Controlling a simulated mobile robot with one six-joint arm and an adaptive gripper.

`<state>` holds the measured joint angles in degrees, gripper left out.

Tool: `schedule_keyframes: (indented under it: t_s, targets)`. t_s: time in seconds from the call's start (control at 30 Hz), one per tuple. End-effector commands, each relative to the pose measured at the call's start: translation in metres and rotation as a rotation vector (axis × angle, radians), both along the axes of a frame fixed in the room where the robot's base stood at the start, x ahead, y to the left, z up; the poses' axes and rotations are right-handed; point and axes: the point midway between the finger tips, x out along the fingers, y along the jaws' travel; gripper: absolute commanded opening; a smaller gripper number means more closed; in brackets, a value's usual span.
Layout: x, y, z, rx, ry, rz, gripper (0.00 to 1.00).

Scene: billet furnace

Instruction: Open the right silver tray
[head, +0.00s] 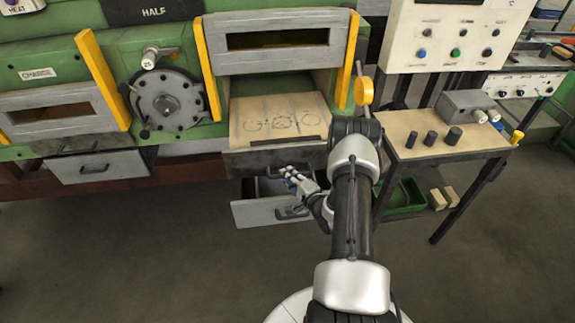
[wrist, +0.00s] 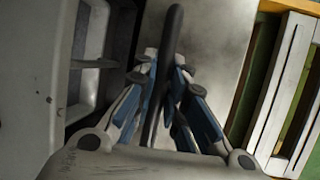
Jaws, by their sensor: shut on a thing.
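The right silver tray (head: 262,214) is a grey-fronted drawer low under the right furnace opening. It stands pulled out, with its dark inside showing above its front. Its handle (head: 292,212) is on the front face. My gripper (head: 290,177) is just above the tray front in the head view, near a dark handle on the dark drawer front (head: 250,161) above the tray. In the wrist view my gripper (wrist: 168,85) is shut on a dark bar handle (wrist: 174,35). I cannot tell for certain which drawer this bar belongs to.
A left silver tray (head: 100,168) sits shut under the left door. A wooden-topped table (head: 440,145) with dark cylinders stands at right, with a green bin (head: 402,198) beneath it. The floor (head: 150,245) in front is clear.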

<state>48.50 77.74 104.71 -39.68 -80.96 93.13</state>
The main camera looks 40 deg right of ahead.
Motion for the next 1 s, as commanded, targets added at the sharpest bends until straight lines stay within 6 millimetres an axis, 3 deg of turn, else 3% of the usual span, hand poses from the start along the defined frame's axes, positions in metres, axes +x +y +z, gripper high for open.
schedule_keyframes:
  t_s: [0.1,0.3,0.77,0.8,1.0]
  targets:
    - [-0.019,0.011,0.001,0.003,0.002,-0.001,0.00]
    - [-0.038,0.023,0.000,0.002,0.001,0.000,0.00]
    - [-0.043,0.026,0.000,-0.001,0.000,0.001,0.00]
    - [-0.043,0.026,0.000,-0.001,0.000,0.001,0.13]
    - [-0.042,0.026,0.000,-0.001,-0.001,0.000,0.27]
